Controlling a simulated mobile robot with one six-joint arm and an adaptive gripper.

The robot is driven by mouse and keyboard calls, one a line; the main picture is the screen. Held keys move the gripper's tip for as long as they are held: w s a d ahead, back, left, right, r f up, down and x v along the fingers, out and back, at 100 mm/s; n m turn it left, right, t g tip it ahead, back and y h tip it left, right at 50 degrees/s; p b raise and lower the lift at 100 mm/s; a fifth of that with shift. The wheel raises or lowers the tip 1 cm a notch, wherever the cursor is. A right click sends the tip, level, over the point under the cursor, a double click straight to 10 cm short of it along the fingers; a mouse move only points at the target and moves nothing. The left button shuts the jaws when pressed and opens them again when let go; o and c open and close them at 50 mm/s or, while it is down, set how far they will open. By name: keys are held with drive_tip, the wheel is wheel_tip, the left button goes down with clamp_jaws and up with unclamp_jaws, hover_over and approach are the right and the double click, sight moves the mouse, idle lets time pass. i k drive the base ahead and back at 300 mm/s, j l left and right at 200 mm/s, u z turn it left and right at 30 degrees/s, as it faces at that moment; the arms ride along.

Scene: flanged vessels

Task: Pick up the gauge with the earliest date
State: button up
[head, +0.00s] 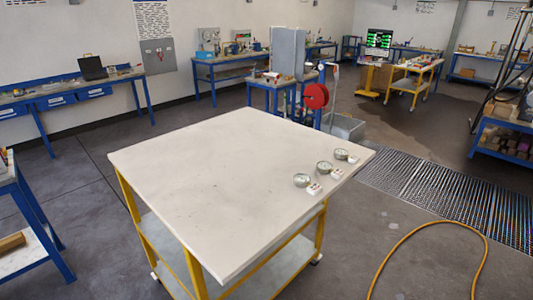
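Three round gauges lie in a row near the right edge of the white table top (200,170). The near gauge (302,180) is at the front of the row. The middle gauge (324,167) lies behind it, and the far gauge (341,154) is closest to the back right corner. Beside each gauge is a small white tag: the near tag (314,189), the middle tag (337,174) and the far tag (353,159). Any dates on the tags are too small to read. My gripper is not in view.
The rest of the table top is bare. The table stands on a yellow frame with a lower shelf (255,268). A yellow hose (440,222) lies on the floor at right, near a floor grating (450,190). Blue workbenches (225,68) line the walls.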

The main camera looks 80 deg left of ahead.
sight(339, 153)
drive_tip(key=u, duration=2.15)
drive_tip(key=i, duration=0.65)
drive_tip(key=i+l+u, duration=0.15)
drive_tip(key=i, duration=0.5)
drive_tip(key=i+l, duration=0.15)
drive_tip(key=i, duration=0.5)
drive_tip(key=i+l+u, duration=0.1)
drive_tip(key=i, duration=0.55)
